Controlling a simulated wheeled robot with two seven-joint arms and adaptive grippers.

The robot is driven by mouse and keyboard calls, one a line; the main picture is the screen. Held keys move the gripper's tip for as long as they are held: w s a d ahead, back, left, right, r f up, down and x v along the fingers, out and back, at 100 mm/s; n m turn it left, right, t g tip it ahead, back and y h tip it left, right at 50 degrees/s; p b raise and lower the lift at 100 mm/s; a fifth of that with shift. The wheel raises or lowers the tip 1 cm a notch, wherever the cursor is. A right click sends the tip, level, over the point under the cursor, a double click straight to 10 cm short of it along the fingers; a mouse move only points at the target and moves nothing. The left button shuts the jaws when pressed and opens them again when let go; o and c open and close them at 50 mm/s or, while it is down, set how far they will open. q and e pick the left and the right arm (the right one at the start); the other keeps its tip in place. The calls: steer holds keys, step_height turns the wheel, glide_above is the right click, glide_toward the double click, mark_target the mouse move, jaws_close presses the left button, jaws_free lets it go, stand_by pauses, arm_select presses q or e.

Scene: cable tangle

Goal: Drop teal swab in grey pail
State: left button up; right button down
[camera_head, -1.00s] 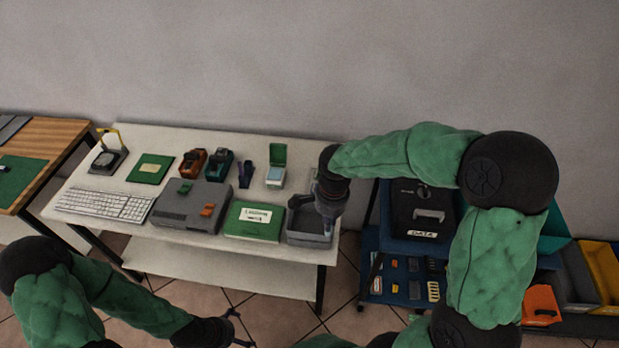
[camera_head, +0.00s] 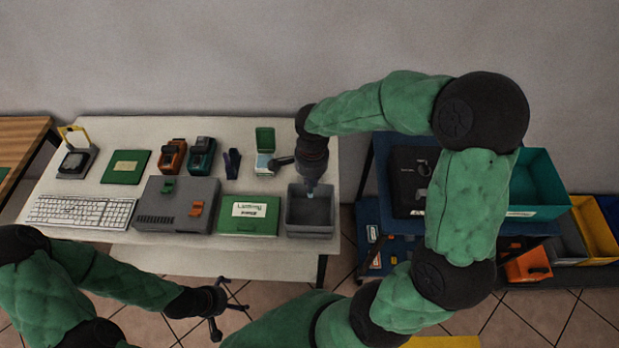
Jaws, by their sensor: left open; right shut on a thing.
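The grey pail (camera_head: 310,232) is an open, square-topped bin at the right front corner of the white table. My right gripper (camera_head: 310,183) points down over the pail from its back edge. It is shut on the teal swab (camera_head: 310,192), of which only a small pale teal bit shows beneath the fingers, above the pail's opening. The rest of the swab is hidden by the gripper. My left gripper (camera_head: 228,308) is open and empty, low in front of the table and well apart from the pail.
Left of the pail lie a green labelled book (camera_head: 249,226) and a grey box (camera_head: 178,222). A small open green-lidded container (camera_head: 265,148) stands behind. A cart with a black case (camera_head: 410,165) and a teal bin (camera_head: 535,175) stands to the right.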

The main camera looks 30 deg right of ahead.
steer(key=shift+f, duration=0.6)
step_height(320, 180, down, 2)
steer(key=shift+b, duration=0.85)
steer(key=shift+f+b, duration=0.45)
steer(key=shift+f, duration=0.3)
step_height(320, 180, down, 8)
steer(key=b, duration=0.7)
steer(key=shift+f+b, duration=0.25)
steer(key=shift+b, duration=0.05)
steer(key=c, duration=1.2)
jaws_free()
steer(key=shift+r, duration=0.15)
